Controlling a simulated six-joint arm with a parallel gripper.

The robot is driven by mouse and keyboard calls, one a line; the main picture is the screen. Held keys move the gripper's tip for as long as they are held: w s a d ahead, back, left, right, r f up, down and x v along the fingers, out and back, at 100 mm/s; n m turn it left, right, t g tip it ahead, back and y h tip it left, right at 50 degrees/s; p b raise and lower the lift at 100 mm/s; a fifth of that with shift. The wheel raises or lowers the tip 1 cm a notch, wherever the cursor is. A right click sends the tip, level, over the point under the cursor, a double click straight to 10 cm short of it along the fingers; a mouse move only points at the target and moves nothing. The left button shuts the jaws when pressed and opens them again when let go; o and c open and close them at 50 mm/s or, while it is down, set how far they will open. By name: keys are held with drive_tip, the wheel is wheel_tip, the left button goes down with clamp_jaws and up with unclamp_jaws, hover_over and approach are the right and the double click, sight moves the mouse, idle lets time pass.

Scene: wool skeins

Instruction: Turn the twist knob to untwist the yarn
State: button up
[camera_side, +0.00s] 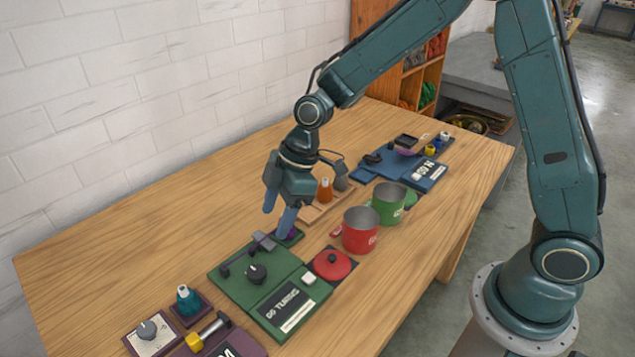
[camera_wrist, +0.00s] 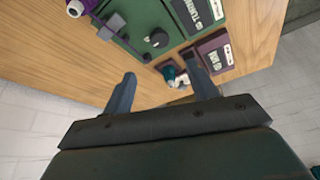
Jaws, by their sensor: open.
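A black knob (camera_side: 256,273) sits on a green board (camera_side: 226,273) whose dark label appears to read "60 TURNS". The knob also shows in the wrist view (camera_wrist: 158,38), beyond and between my fingertips. A grey bracket (camera_side: 263,242) with a dark bar stands along the board's back edge. A purple thing, perhaps yarn, lies partly hidden at the board's far corner (camera_side: 290,235). My gripper (camera_side: 277,216) is open, pointing down above the table behind the green board, apart from the knob. Its spread fingers show empty in the wrist view (camera_wrist: 161,65).
A red lid (camera_side: 332,265) lies beside the green board. A red pot (camera_side: 360,238) and green pot (camera_side: 389,210) stand right of my gripper. A grey knob on a white plate (camera_side: 148,331) and a teal bottle (camera_side: 187,300) stand nearer. Blue boards lie farther back. Table along the wall is clear.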

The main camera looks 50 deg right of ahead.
sight(256, 271)
drive_tip(key=shift+f, duration=0.1)
drive_tip(key=shift+x, duration=6.8)
drive_tip(key=shift+a, duration=0.15)
drive_tip(key=shift+w, duration=0.1)
drive_tip(key=c, duration=1)
drive_tip(key=shift+o, duration=0.2)
